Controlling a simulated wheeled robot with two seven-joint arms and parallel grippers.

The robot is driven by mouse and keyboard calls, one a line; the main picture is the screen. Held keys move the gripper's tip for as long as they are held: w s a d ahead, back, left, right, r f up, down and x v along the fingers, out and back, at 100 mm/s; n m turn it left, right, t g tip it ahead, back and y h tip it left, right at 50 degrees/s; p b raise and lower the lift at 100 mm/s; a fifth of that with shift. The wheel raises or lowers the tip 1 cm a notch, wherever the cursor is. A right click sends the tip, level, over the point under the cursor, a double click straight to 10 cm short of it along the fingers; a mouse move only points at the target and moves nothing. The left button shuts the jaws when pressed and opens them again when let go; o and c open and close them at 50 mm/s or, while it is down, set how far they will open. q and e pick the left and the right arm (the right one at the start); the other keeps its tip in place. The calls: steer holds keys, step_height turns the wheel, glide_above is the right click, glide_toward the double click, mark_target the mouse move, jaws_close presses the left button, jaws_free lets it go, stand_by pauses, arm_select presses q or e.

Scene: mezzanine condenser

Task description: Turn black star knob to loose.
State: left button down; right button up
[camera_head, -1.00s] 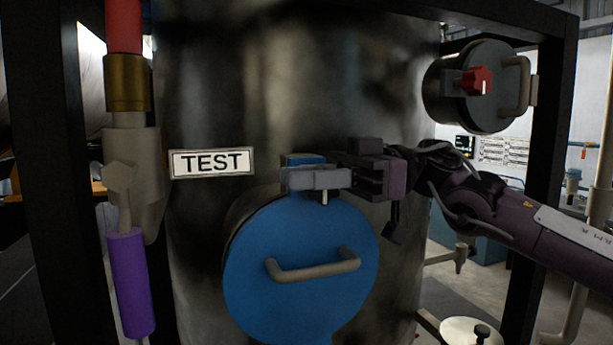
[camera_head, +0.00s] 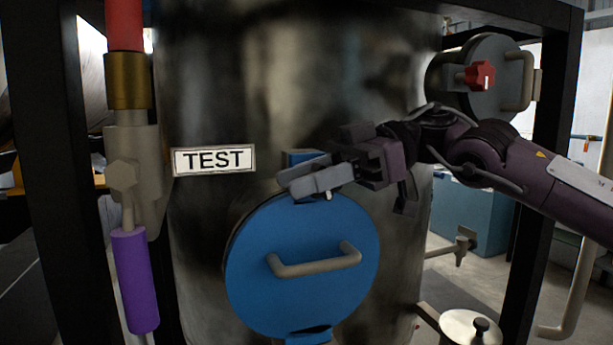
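A round blue hatch lid (camera_head: 300,240) with a grey bar handle (camera_head: 315,261) sits on the dark metal tank. My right gripper (camera_head: 310,181) reaches in from the right across the lid's top edge, its light grey fingers tilted down to the left. A blue bracket (camera_head: 303,157) shows just above the fingers. A small white mark shows just under them. No black star knob can be made out; the fingers cover the spot above the mark, so their grip cannot be judged. A red star knob (camera_head: 480,76) sits on another hatch at upper right. My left gripper is out of view.
A TEST plate (camera_head: 214,160) is on the tank left of my gripper. Dark frame posts stand at both sides. A pipe with a purple sleeve (camera_head: 134,280) runs at left. A small metal lid with a black knob (camera_head: 481,327) is at lower right.

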steer(key=shift+o, duration=0.5)
steer(key=shift+d, duration=0.1)
steer(key=shift+w+d, duration=0.15)
steer(key=shift+d, duration=0.1)
steer(key=b+v, duration=0.2)
steer(key=v, duration=0.5)
steer(key=shift+r, duration=0.1)
